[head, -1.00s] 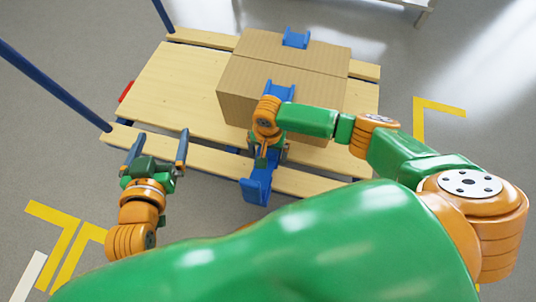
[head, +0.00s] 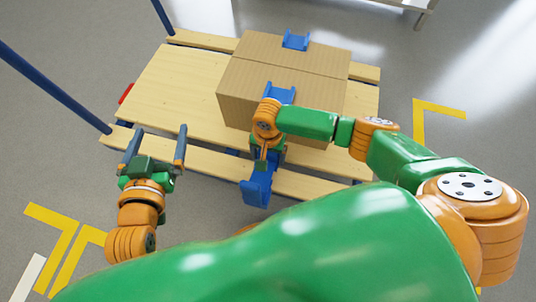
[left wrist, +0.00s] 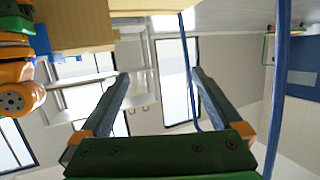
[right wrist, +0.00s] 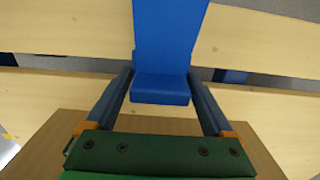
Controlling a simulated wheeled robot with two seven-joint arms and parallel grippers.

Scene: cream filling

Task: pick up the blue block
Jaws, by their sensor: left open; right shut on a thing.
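A blue block (head: 257,190) with a raised end hangs below my right gripper (head: 264,165), in front of the pallet's near edge in the head view. My right gripper is shut on it; in the right wrist view the blue block (right wrist: 165,45) sits between the two fingers. The fingertips are mostly hidden in the head view. My left gripper (head: 157,136) is open and empty over the pallet's near left corner. In the left wrist view nothing is between its fingers (left wrist: 158,75).
A blue post (head: 55,85) rises at the left. The pallet's left part is clear.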

